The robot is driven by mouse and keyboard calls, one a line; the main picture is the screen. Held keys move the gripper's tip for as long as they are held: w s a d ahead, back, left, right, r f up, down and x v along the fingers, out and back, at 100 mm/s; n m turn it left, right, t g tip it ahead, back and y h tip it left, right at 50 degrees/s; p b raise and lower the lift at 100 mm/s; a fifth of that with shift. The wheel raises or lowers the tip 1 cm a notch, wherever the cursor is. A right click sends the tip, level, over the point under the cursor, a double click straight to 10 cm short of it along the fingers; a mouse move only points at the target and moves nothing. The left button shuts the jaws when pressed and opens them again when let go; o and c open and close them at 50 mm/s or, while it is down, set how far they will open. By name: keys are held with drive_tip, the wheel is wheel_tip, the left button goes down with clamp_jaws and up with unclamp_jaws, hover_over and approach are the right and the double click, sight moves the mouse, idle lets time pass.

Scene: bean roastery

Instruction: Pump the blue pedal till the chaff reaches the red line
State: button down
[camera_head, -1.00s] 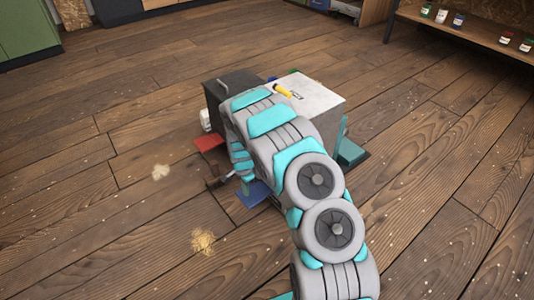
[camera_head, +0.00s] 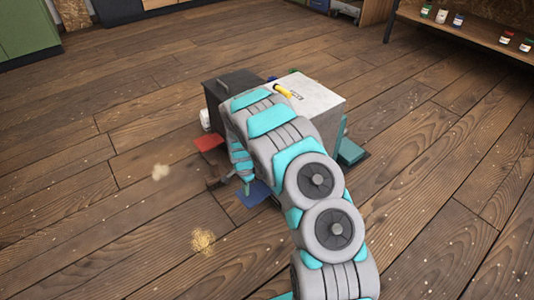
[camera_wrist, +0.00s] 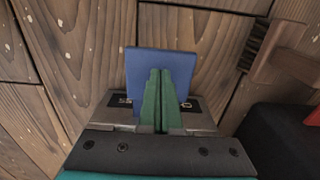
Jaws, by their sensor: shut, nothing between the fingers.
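The blue pedal (camera_head: 251,195) sticks out low at the front of a machine on the floor, partly behind my arm. It also shows in the wrist view (camera_wrist: 142,62), where the green fingers of my gripper (camera_wrist: 160,72) lie over its middle and lower part. The fingers are side by side, shut and empty. I cannot tell whether they touch the pedal or hover over it. My arm hides the gripper in the head view. The chaff level and the red line do not show in either view.
A red pedal (camera_head: 208,143) and a green pedal (camera_head: 350,152) flank the machine's dark box (camera_head: 223,88) and white-topped box (camera_head: 318,92). A brush (camera_wrist: 277,58) lies near the blue pedal. Small chaff piles (camera_head: 202,240) dot the floor. The left foreground is mostly clear.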

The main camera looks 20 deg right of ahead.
drive_tip(key=shift+f+b, duration=0.6)
drive_tip(key=shift+f, duration=0.9)
drive_tip(key=shift+f+b, duration=0.6)
drive_tip(key=shift+f, duration=0.4)
drive_tip(key=shift+r, duration=0.1)
drive_tip(key=shift+r+p, duration=0.8)
drive_tip(key=shift+r, duration=3.65)
